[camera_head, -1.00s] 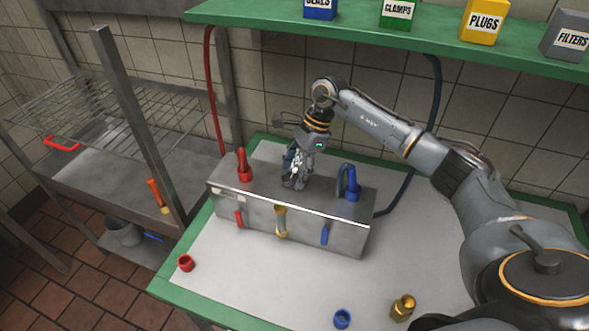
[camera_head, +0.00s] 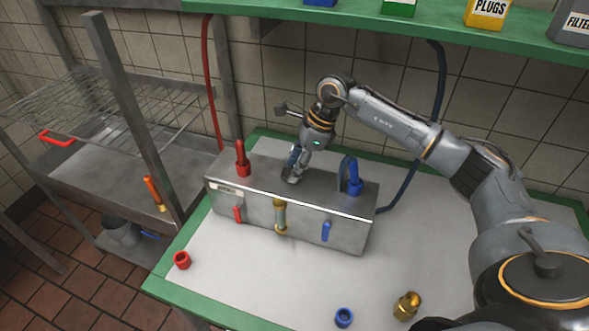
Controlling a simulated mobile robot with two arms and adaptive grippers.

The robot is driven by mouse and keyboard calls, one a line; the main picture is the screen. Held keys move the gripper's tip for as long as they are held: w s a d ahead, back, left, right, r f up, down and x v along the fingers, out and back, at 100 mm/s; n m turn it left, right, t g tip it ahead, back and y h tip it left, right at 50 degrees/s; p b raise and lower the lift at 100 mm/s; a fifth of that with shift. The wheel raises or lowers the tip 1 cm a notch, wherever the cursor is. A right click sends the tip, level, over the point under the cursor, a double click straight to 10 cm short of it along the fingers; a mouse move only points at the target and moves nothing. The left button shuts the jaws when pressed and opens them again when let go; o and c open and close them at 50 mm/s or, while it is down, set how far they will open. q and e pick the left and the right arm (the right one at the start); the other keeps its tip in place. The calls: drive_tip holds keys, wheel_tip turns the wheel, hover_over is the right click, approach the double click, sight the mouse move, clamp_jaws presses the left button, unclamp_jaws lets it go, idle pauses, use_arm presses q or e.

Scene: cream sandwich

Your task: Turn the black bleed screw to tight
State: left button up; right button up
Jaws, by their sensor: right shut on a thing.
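My right gripper (camera_head: 291,176) comes down onto the top of the steel manifold box (camera_head: 308,231), between the red fitting and the blue fitting. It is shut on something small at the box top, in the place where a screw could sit. The black bleed screw itself is hidden by the fingers, so I cannot tell its angle. My left gripper is not in view.
A red fitting (camera_head: 242,160) and a blue fitting (camera_head: 353,178) stand on the box. A red cap (camera_head: 182,260), a blue cap (camera_head: 344,317) and a brass fitting (camera_head: 406,305) lie on the green-edged table (camera_head: 240,278). A shelf (camera_head: 300,17) hangs above.

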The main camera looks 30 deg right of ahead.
drive_tip(key=m+b, duration=0.1)
drive_tip(key=m, duration=0.1)
drive_tip(key=m+t+h+b, duration=0.1)
drive_tip(key=shift+s+a+f+m, duration=0.1)
drive_tip(key=shift+s+f+m, duration=0.1)
drive_tip(key=shift+m, duration=0.2)
drive_tip(key=m+t+h+b, duration=0.1)
drive_tip(key=m+b, duration=0.2)
drive_tip(key=shift+a+m, duration=0.15)
drive_tip(key=shift+m, duration=0.15)
drive_tip(key=m+h+b, duration=0.1)
drive_tip(key=m+b, duration=0.1)
drive_tip(key=m, duration=0.1)
drive_tip(key=shift+s+a+t+b, duration=0.1)
drive_tip(key=shift+a+t+b, duration=0.05)
drive_tip(key=shift+t+b, duration=0.25)
drive_tip(key=shift+a+r+m+h+b, duration=0.15)
drive_tip(key=shift+m+h+b, duration=0.6)
drive_tip(key=shift+m, duration=0.95)
drive_tip(key=o, duration=1.2)
drive_tip(key=shift+c, duration=0.2)
